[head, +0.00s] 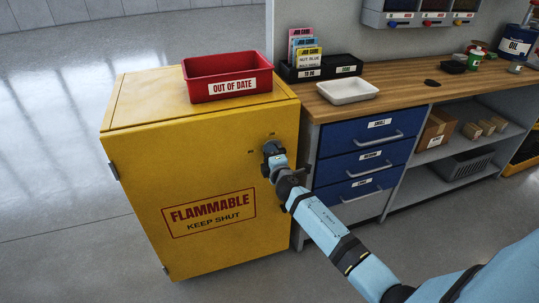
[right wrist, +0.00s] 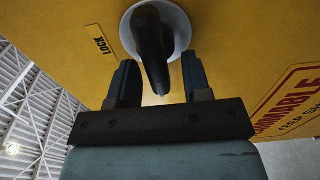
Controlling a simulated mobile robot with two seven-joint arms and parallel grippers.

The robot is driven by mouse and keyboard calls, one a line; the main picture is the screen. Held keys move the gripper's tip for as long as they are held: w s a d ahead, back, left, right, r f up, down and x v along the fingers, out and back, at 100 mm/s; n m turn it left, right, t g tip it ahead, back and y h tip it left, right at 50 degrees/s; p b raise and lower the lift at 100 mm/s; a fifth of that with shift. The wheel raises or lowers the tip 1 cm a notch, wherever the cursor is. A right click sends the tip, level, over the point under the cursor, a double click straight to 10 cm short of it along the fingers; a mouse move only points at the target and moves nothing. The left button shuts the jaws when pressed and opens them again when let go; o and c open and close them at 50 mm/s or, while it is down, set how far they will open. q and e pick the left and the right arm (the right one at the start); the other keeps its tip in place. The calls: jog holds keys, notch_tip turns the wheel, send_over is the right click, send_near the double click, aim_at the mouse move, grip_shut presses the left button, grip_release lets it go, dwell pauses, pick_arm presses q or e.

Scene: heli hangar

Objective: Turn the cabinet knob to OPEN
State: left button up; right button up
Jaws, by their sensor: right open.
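The yellow cabinet (head: 140,165) has a red-lettered "FLAMMABLE KEEP SHUT" sign on its front door. In the right wrist view the cabinet knob (right wrist: 152,38) is a dark lever on a pale round plate, with a "LOCK" label (right wrist: 100,43) beside it. My right gripper (head: 271,150) is at the door's upper right and hides most of the knob in the head view. In the right wrist view this gripper (right wrist: 158,84) is open, its fingers spread to either side of the lever's lower end, with gaps visible. My left gripper is not in view.
A red "OUT OF DATE" bin (head: 195,92) sits on top of the cabinet. Right of it stands a wooden-topped workbench (head: 400,85) with blue drawers (head: 345,135), a white tray (head: 347,91) and card holders. Open floor lies left of the cabinet.

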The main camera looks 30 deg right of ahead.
pick_arm(q)
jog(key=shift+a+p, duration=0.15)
jog(key=shift+p, duration=0.35)
pick_arm(e)
jog(key=v, duration=1.3)
jog(key=shift+s, duration=0.2)
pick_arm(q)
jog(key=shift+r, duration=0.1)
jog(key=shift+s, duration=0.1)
pick_arm(e)
jog(key=shift+f, duration=0.1)
